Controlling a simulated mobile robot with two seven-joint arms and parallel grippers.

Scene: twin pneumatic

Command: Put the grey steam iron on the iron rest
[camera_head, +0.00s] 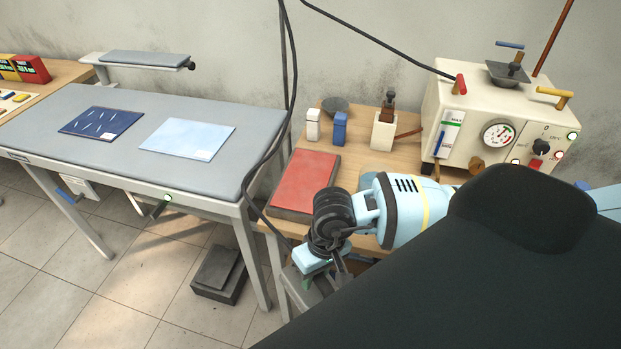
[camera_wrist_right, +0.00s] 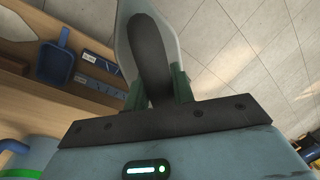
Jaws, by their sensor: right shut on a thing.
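My right gripper (camera_head: 308,284) is low at the front left corner of the wooden bench, beside the red pad. In the right wrist view its two green fingers (camera_wrist_right: 160,88) are shut on the dark handle of the grey steam iron (camera_wrist_right: 133,35), whose pale pointed body extends away from the gripper. In the head view the iron is mostly hidden by my gripper and wrist. A red pad on a dark base (camera_head: 305,182), which looks like the iron rest, lies flat on the bench just behind the gripper and looks empty. My left gripper is not in view.
A cream steam generator (camera_head: 500,115) stands on the wooden bench (camera_head: 405,158) at the right, near a blue bottle (camera_head: 339,128) and a white holder (camera_head: 383,132). A grey ironing table (camera_head: 215,105) with two blue cloths is at the left. A black cable hangs between them.

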